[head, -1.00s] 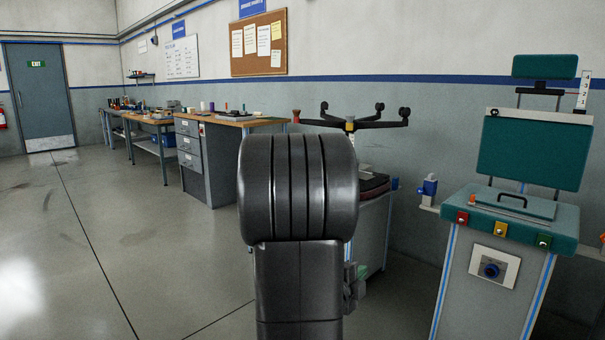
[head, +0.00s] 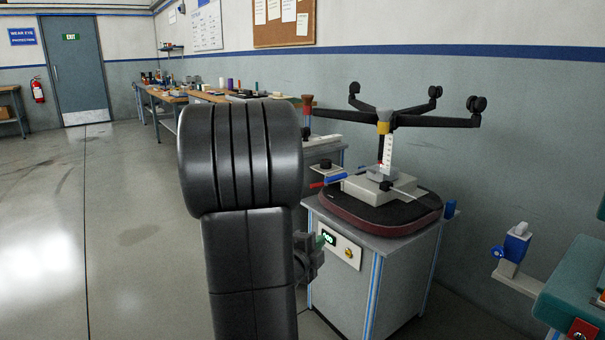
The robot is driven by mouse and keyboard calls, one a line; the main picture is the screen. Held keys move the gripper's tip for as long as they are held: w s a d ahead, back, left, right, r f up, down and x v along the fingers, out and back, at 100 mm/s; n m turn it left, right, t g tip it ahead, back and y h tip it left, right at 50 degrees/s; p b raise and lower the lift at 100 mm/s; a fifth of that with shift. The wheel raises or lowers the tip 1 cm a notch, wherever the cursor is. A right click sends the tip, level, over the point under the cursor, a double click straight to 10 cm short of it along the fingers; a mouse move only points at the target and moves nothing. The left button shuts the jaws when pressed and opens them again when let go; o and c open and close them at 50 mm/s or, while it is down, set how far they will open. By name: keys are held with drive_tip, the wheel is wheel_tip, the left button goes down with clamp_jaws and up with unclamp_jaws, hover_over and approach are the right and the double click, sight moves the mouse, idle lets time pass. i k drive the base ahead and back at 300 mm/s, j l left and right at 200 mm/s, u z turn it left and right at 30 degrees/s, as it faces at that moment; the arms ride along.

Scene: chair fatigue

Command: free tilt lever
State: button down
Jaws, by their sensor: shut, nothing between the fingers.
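An upside-down chair lies on its dark red-edged seat (head: 360,216) on a grey cabinet, its five-star base (head: 383,121) with casters pointing up. A light grey tilt mechanism (head: 375,186) sits on the seat's underside. A lever with a blue and red grip (head: 333,179) sticks out of its left side. I cannot tell which one is the tilt lever. My gripper (head: 309,257) shows only partly beside my arm, left of the cabinet front and below the seat, apart from both levers. Its fingertips are mostly hidden.
The cabinet (head: 345,288) has a green-lit panel on its front. A teal machine (head: 575,285) and a blue-topped fixture (head: 516,245) stand at right. Workbenches (head: 190,95) line the back wall. Open floor (head: 130,230) lies at left. My arm blocks the centre.

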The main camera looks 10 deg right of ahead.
sight(320, 184)
drive_tip(key=i+l+u, duration=0.3)
drive_tip(key=i+l, duration=0.4)
drive_tip(key=i, duration=0.05)
